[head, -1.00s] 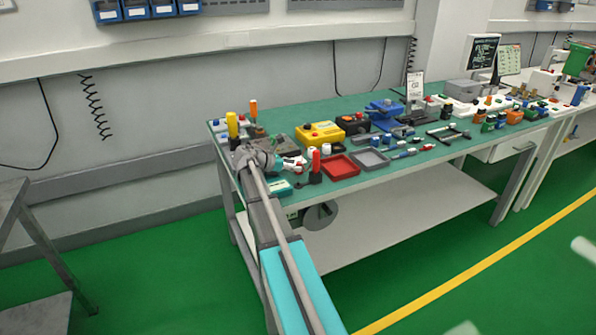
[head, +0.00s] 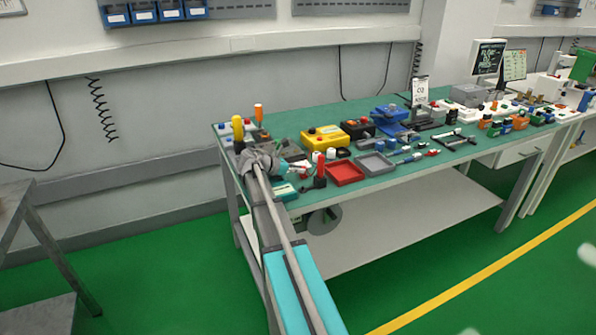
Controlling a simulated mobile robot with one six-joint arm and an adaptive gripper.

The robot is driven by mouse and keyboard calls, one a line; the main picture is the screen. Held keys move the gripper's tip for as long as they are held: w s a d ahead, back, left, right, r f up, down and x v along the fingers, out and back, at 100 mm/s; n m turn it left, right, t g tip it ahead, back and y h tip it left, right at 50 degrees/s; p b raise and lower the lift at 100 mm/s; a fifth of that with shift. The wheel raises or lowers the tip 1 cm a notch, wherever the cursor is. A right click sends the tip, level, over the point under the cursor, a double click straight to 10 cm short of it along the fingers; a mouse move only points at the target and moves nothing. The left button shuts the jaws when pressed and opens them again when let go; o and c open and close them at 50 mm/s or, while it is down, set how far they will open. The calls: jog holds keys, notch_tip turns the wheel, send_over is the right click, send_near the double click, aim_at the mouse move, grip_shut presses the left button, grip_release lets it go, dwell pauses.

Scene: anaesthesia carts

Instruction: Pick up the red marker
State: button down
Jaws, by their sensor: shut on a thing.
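The red marker (head: 321,165) stands upright near the front edge of the green-topped bench, left of the red tray. Its lower end is at a small black base or holder (head: 320,183); I cannot tell whether it sits in it. My gripper (head: 314,169) reaches in from the left, low over the bench, with its fingers at the marker's side. It is shut on the red marker, though the fingertips are small and the contact is hard to see. My arm hides part of the bench's left end.
The red tray (head: 346,173) and a grey tray (head: 375,164) lie just to the right. A yellow box (head: 324,139) stands behind. A yellow-handled tool (head: 238,128) and an orange-handled one (head: 259,113) stand at the back left. Several small parts crowd the bench.

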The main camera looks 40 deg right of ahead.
notch_tip(320, 180, up, 10)
jog(key=p, duration=0.9)
jog(key=shift+p, duration=0.3)
jog(key=shift+f, duration=0.1)
jog(key=shift+a, duration=0.1)
dwell(0.4)
